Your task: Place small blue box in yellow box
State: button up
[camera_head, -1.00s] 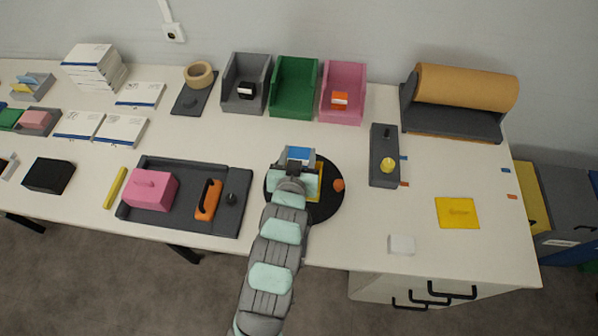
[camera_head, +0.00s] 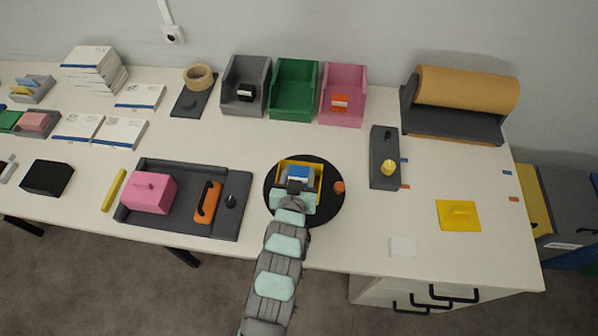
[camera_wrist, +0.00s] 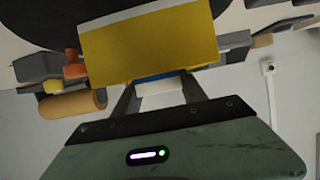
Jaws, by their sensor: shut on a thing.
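The yellow box (camera_head: 318,184) stands open on a black round plate (camera_head: 333,205) near the middle of the table. My gripper (camera_head: 296,180) is over it, shut on the small blue box (camera_head: 298,171). In the head view the blue box shows within the outline of the yellow box's rim; how low it sits, or whether it touches the bottom, I cannot tell. In the wrist view the yellow box's wall (camera_wrist: 150,45) hides most of the blue box, leaving a thin blue strip (camera_wrist: 162,77) and a white part between the fingers (camera_wrist: 160,95).
An orange knob (camera_head: 338,187) sits at the plate's right side. A grey tray (camera_head: 236,215) with a pink box and orange handle lies left. Grey, green (camera_head: 294,103) and pink bins stand behind.

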jog(key=shift+f, duration=0.45)
jog(key=o, duration=1.3)
